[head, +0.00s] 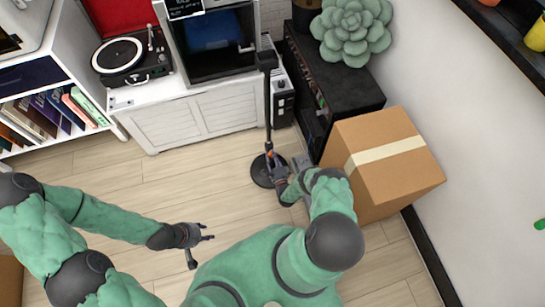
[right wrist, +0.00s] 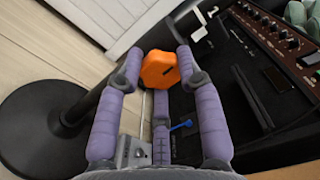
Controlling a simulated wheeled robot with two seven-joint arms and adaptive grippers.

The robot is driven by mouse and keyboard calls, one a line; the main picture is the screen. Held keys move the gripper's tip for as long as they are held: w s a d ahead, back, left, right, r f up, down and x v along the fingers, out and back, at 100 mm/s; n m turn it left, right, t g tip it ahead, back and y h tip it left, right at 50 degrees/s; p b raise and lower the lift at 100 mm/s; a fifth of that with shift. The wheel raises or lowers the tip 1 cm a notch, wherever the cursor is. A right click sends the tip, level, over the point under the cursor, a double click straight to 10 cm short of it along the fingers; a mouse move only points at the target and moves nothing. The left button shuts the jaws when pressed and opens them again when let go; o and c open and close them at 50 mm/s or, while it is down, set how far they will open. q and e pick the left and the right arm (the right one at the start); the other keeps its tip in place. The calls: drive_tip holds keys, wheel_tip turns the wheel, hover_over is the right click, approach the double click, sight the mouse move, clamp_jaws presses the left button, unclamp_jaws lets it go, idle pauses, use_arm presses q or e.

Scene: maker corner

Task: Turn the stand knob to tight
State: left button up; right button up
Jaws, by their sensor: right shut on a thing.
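The black stand has a thin upright pole (head: 267,110) on a round floor base (head: 263,176), with a dark head at its top. In the right wrist view its base (right wrist: 38,125) and pole (right wrist: 92,103) are at the left. The orange stand knob (right wrist: 160,70) sits between the fingertips of my right gripper (right wrist: 158,66), which is shut on it. The head view shows the right gripper (head: 279,166) low beside the pole; the knob is mostly hidden there. My left gripper (head: 203,240) is open and empty, over bare floor away from the stand.
A cardboard box (head: 372,138) is right of my right arm. A black rack (head: 335,75) with a succulent (head: 350,30) is behind it. A white cabinet (head: 190,122) with a turntable (head: 128,55) stands at the back. Floor left of the stand is clear.

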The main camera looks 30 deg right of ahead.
drive_tip(key=shift+d+m, duration=0.2)
drive_tip(key=shift+m, duration=0.4)
drive_tip(key=o, duration=1.1)
drive_tip(key=shift+o, duration=0.2)
drive_tip(key=shift+a, duration=0.1)
drive_tip(key=v, duration=1.2)
